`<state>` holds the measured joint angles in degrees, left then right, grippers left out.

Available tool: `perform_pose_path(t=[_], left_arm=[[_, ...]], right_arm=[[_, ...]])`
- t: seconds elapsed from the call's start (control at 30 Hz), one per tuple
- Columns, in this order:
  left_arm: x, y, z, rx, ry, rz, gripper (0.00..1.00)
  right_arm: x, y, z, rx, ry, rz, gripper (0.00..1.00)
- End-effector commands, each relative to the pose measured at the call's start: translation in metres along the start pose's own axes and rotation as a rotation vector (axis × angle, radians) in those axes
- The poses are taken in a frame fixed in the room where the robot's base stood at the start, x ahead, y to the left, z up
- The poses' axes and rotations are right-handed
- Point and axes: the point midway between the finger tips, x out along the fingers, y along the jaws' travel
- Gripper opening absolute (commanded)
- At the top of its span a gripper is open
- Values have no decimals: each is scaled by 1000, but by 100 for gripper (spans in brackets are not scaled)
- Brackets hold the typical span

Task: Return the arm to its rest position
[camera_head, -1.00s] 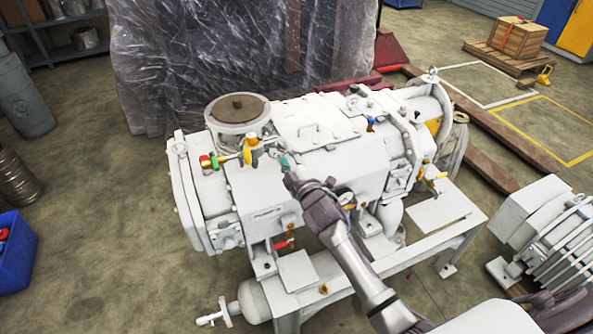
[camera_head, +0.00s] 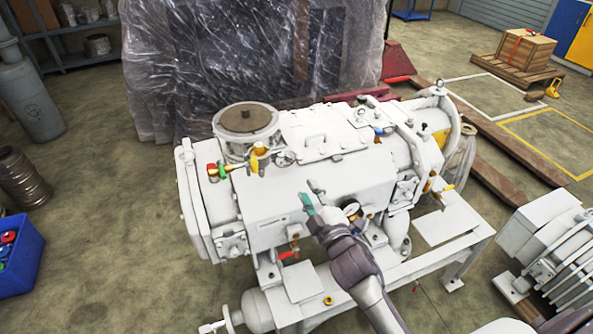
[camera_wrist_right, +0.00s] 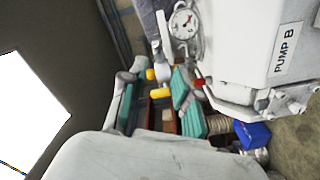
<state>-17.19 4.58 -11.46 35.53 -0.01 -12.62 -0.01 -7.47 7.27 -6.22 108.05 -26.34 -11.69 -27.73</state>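My right gripper (camera_head: 312,197) is over the near side of the white vacuum pump (camera_head: 290,195) in the head view. Its teal-padded fingers stand apart with nothing visibly held between them. In the right wrist view the gripper (camera_wrist_right: 157,105) also shows spread fingers, with yellow and red parts visible in the gap behind. My right arm (camera_head: 355,270) comes in from the bottom of the head view. My left gripper is out of view.
The pump rests on a white frame (camera_head: 440,222). A finned white unit (camera_head: 560,250) stands at the right. A blue crate (camera_head: 22,268) is at the left on the floor. Plastic-wrapped goods (camera_head: 215,70) stand behind the pump. Bare floor shows left of the pump.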

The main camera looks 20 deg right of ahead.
Motion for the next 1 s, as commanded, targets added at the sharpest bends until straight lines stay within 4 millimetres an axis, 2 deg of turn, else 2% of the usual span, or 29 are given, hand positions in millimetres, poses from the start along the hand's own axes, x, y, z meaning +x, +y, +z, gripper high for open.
perform_pose_path(t=[0.17,0.27,0.37,0.47,0.5,0.57,0.7,0.77,0.9,0.97,1.0], left_arm=[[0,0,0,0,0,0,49],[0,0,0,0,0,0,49],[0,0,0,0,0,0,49],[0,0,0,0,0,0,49],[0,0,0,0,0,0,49],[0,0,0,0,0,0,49],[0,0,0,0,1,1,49],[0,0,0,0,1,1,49],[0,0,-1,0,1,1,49],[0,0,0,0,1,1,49],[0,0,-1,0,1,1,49]], right_arm=[[0,-4,2,5,-5,-9,31],[-1,-29,16,35,-34,-57,31],[-9,-78,44,98,-95,-151,31],[-28,-142,80,183,-186,-269,31],[-39,-167,94,219,-227,-315,31],[-58,-204,115,271,-290,-381,31],[-116,-283,160,383,-450,-523,31],[-146,-314,177,429,-524,-577,31],[-227,-375,213,525,-710,-691,31],[-266,-397,227,562,-794,-733,31],[-292,-410,234,584,-850,-759,31]])
